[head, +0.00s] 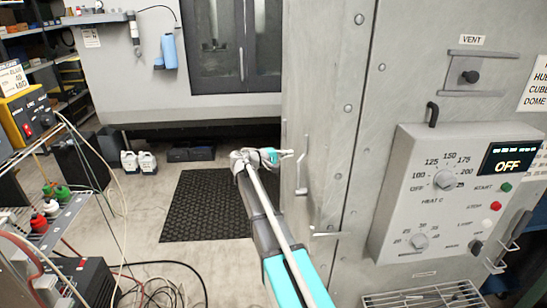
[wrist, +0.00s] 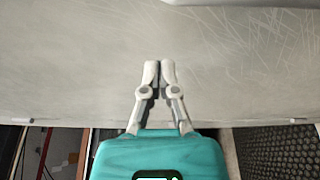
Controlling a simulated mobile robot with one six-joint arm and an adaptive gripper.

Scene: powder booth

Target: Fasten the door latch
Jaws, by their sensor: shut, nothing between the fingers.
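The grey metal door (head: 325,90) stands at the middle of the head view. A vertical bar handle (head: 302,165) is on its face, and a small bent metal lever (head: 326,234), which looks like the latch, sits low near the seam. I cannot tell if the latch is engaged. My gripper (head: 288,154) is shut and empty, beside the handle at its left; contact is unclear. In the wrist view my gripper (wrist: 159,72) points at the scratched grey door face (wrist: 80,60), its fingertips together. No latch shows clearly there.
A control box (head: 450,190) with knobs, buttons and an "OFF" display juts out at the right, with a vent slide (head: 470,77) above it. A black mat (head: 205,205) lies on the floor at left. Cables and a cart (head: 40,235) stand at far left.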

